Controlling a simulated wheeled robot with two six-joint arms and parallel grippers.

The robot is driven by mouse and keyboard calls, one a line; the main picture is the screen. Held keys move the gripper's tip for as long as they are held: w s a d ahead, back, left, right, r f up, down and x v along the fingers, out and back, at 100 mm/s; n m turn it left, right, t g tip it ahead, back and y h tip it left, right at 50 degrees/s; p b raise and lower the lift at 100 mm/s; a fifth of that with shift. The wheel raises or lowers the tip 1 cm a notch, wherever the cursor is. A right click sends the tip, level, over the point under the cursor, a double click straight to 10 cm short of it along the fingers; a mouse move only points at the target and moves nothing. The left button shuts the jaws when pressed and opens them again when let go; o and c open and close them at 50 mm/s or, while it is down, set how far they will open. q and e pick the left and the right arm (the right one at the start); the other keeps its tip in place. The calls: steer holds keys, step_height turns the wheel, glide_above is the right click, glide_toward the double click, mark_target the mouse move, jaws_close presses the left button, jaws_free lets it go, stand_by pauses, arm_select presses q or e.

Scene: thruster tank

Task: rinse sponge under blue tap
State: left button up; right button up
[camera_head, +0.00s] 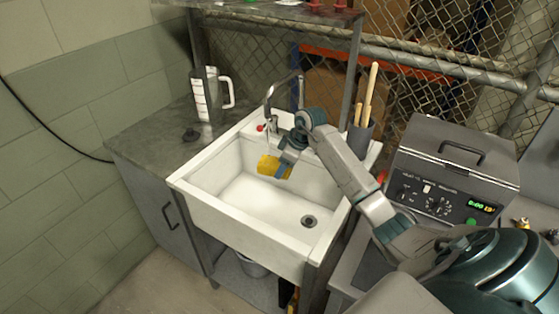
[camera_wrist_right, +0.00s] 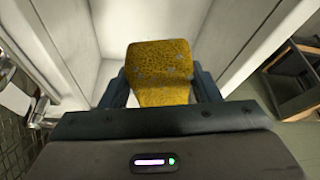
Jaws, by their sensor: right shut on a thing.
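The yellow sponge (camera_head: 270,166) is inside the white sink basin (camera_head: 225,213), near its back wall and above the basin floor. My right gripper (camera_head: 285,170) reaches in from the right and is shut on the sponge. In the right wrist view the sponge (camera_wrist_right: 160,72) sits between the two fingers. The tap (camera_head: 270,100) has a curved metal spout at the back of the sink, with a red knob (camera_head: 260,128) beside it. A blue mark on the tap is not clear, as my arm is close to it. My left gripper is not in view.
A dark holder with wooden handles (camera_head: 361,130) stands at the back right. A grey machine (camera_head: 450,175) stands at the right. The basin's front is clear, around the drain (camera_head: 309,221).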

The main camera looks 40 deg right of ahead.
mark_target(269, 176)
steer(key=s+a+r+p, duration=0.1)
steer(key=s+a+p, duration=0.1)
steer(key=a, duration=0.3)
steer(key=s+a+r+p, duration=0.1)
steer(key=s+a+p, duration=0.1)
steer(key=a+p, duration=0.2)
steer(key=shift+s+a+r+p, duration=0.25)
steer(key=shift+a+p, duration=0.1)
steer(key=shift+a, duration=0.4)
steer(key=shift+w+f, duration=0.1)
